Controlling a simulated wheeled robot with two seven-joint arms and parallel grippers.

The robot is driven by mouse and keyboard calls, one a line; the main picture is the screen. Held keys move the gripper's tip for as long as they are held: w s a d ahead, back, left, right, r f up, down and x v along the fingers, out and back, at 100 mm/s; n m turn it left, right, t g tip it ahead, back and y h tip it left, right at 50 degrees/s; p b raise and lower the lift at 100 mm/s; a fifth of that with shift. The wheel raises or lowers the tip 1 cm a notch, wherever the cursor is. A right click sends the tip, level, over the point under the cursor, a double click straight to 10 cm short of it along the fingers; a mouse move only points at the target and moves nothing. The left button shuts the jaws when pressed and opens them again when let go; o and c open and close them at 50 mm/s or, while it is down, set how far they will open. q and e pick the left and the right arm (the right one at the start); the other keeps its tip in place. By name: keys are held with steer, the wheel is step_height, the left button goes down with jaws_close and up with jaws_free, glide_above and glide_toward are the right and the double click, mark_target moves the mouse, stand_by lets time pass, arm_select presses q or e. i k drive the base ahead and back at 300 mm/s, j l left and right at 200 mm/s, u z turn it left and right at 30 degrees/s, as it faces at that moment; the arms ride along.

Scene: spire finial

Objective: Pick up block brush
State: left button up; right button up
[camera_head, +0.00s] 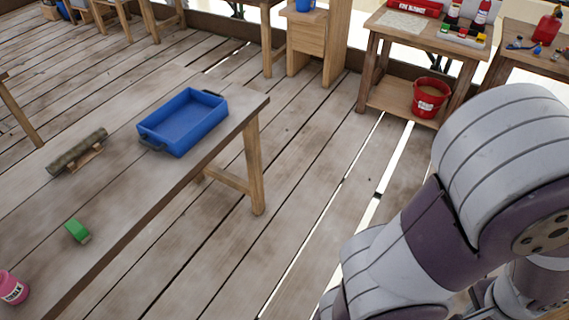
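A small green block-shaped object (77,231) lies on the wooden table at the left, near its front edge. It may be the block brush, but bristles cannot be made out clearly. My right arm fills the lower right of the head view, away from the table, and its gripper fingers do not show. My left gripper is not in view.
The wooden table (130,195) also holds an empty blue tray (183,122), a dark log-like roll (77,151) on a small wooden rest, and a pink container (12,288). A red bucket (430,97) stands on a far bench's lower shelf. The plank floor (290,180) between is clear.

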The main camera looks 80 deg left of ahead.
mark_target(79, 231)
steer(key=u, duration=4.6)
steer(key=i+l+u, duration=0.1)
steer(key=i, duration=0.35)
steer(key=i+l, duration=0.15)
steer(key=i, duration=0.3)
steer(key=i+l+u, duration=0.15)
steer(key=i, duration=0.3)
